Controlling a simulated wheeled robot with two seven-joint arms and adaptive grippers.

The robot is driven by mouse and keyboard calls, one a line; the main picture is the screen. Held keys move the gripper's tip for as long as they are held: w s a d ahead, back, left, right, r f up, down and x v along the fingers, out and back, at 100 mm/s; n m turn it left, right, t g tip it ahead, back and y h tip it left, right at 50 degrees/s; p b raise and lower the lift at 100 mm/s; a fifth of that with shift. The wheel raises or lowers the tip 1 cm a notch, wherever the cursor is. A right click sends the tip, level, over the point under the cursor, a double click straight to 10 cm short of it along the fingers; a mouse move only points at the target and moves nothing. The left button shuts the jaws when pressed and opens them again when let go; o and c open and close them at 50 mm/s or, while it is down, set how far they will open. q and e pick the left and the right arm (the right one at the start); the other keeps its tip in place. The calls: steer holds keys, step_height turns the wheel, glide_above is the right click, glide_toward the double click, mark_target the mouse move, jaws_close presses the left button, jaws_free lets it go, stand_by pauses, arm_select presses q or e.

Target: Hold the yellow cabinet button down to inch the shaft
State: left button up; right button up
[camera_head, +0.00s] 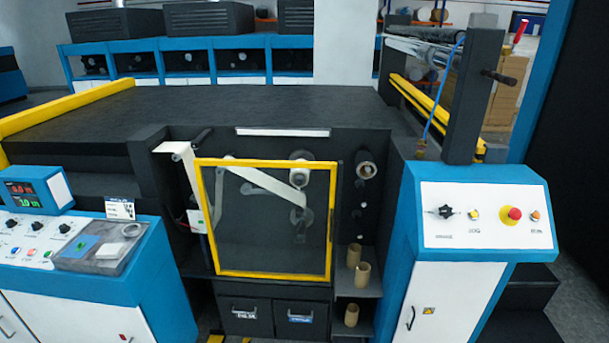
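The yellow button (475,214) sits on the white sloped panel of the blue and white cabinet (484,238) at the right, above a label that seems to read JOG. A black rotary knob (445,212) is to its left. A red mushroom button (514,214) on a yellow base is to its right, with a small orange button (535,215) beyond. A dark shaft end with a pale ring (366,170) shows right of the yellow-framed clear guard (270,274). A white web runs over rollers behind the guard. Neither of my grippers is in view.
A blue console (85,235) with a display and several knobs stands at the left. Cardboard cores (363,274) stand on shelves right of the guard. A dark post (473,95) with a red-tipped lever rises behind the right cabinet. The space before the cabinet panel looks clear.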

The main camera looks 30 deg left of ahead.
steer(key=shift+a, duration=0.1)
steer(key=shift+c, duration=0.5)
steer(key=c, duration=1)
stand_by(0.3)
